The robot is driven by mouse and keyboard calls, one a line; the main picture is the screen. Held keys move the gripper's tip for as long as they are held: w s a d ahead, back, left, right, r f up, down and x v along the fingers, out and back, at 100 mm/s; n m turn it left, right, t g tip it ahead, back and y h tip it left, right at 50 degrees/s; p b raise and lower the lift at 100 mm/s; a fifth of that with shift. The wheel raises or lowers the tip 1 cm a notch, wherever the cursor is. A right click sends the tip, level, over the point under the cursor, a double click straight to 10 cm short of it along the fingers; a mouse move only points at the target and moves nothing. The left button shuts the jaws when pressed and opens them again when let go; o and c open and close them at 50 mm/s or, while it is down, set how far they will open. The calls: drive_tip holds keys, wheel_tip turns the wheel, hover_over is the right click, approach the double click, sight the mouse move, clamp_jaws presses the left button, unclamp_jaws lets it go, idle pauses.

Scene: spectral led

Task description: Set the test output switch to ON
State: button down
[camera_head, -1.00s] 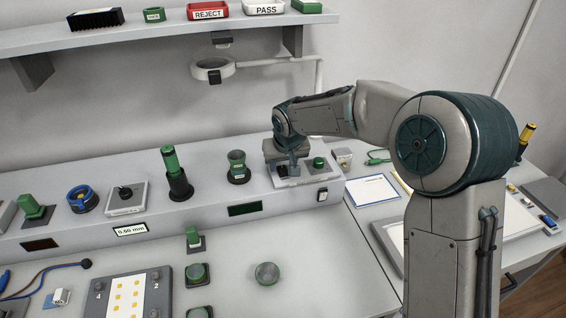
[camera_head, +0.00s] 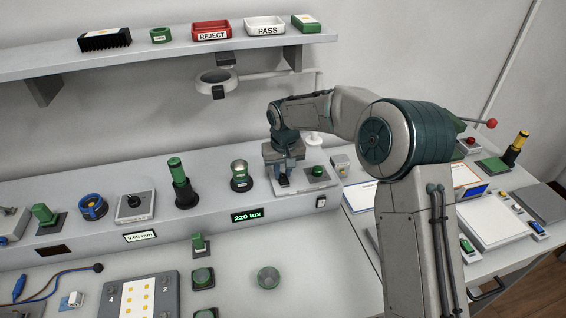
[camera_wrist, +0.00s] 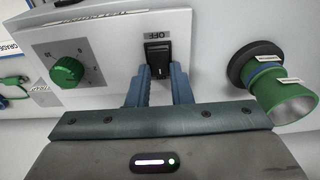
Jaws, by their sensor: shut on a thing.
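The test output switch (camera_wrist: 158,58) is a small black rocker on a light panel plate (camera_wrist: 100,52), with the word OFF printed beside it. My gripper (camera_wrist: 158,82) has its two blue fingers closed on either side of the switch. In the head view my gripper (camera_head: 284,178) points down over the plate (camera_head: 316,181), at the right end of the raised console. The fingers and wrist hide most of the switch there. A green knob (camera_wrist: 67,71) with a numbered dial sits on the same plate; it also shows in the head view (camera_head: 317,171).
A green cup-shaped fixture (camera_wrist: 283,95) stands close beside my gripper; in the head view it (camera_head: 240,174) is left of the plate. A small display (camera_head: 247,216) on the console front reads 220 lux. A ring lamp (camera_head: 216,78) hangs above.

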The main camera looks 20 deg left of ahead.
sight(283, 178)
drive_tip(key=shift+w+a+g+p, duration=0.1)
drive_tip(key=shift+g+p, duration=0.2)
drive_tip(key=c, duration=1.3)
unclamp_jaws()
wheel_tip(283, 178, up, 14)
drive_tip(key=b, duration=0.2)
drive_tip(key=shift+s+d+f, duration=0.15)
drive_tip(key=shift+s+d, duration=0.1)
drive_tip(key=shift+s, duration=0.15)
